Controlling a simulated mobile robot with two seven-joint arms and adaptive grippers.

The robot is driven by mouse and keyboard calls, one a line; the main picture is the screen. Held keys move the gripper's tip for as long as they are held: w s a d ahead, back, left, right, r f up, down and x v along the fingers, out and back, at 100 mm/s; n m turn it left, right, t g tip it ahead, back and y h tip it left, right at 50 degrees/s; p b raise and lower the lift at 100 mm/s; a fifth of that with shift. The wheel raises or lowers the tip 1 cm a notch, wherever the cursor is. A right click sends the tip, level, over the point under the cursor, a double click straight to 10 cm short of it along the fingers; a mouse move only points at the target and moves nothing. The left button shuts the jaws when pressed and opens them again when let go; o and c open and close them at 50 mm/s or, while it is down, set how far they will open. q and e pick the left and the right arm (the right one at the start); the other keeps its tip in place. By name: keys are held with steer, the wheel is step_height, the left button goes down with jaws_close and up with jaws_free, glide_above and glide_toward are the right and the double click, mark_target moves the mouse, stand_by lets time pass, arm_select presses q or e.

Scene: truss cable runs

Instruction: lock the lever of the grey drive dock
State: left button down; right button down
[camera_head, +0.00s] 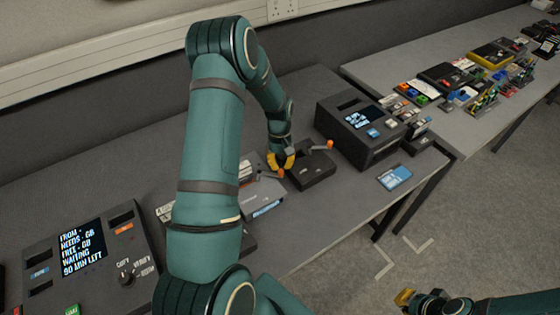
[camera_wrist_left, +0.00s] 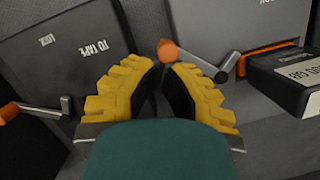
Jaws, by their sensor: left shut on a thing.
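The grey drive dock (camera_head: 268,188) stands mid-table, partly hidden behind my left arm; it also shows at the upper right of the left wrist view (camera_wrist_left: 235,20). Its lever (camera_wrist_left: 205,64) has an orange knob (camera_wrist_left: 168,52), which also shows in the head view (camera_head: 280,173). My left gripper (camera_head: 283,160) is at this lever, its yellow fingertips (camera_wrist_left: 165,70) close around the knob, shut on it. Some contact is hard to see. A cartridge (camera_wrist_left: 285,85) with a white label sits at the dock's slot. My right gripper (camera_head: 405,298) is low at right, its jaws unclear.
A black dock (camera_head: 312,180) with its own orange-knobbed lever (camera_head: 330,144) stands close to the right. Beyond it is a black box with a screen (camera_head: 358,122). A console (camera_head: 85,255) is at left. A blue card (camera_head: 395,176) lies near the table edge.

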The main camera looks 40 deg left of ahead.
mark_target(277, 185)
arm_select(q)
steer(key=s+d+m, duration=0.1)
steer(key=m, duration=0.1)
steer(key=s+m, duration=0.1)
steer(key=m, duration=0.1)
steer(key=shift+d+g+y, duration=0.3)
steer(key=shift+d+y, duration=0.1)
steer(key=shift+s+d+m+y, duration=0.25)
steer(key=shift+s+m, duration=0.3)
steer(key=shift+m, duration=0.45)
steer(key=shift+s+d+m+y, duration=0.2)
steer(key=shift+s+m, duration=0.35)
steer(key=shift+m, duration=0.45)
arm_select(e)
steer(key=shift+f, duration=0.2)
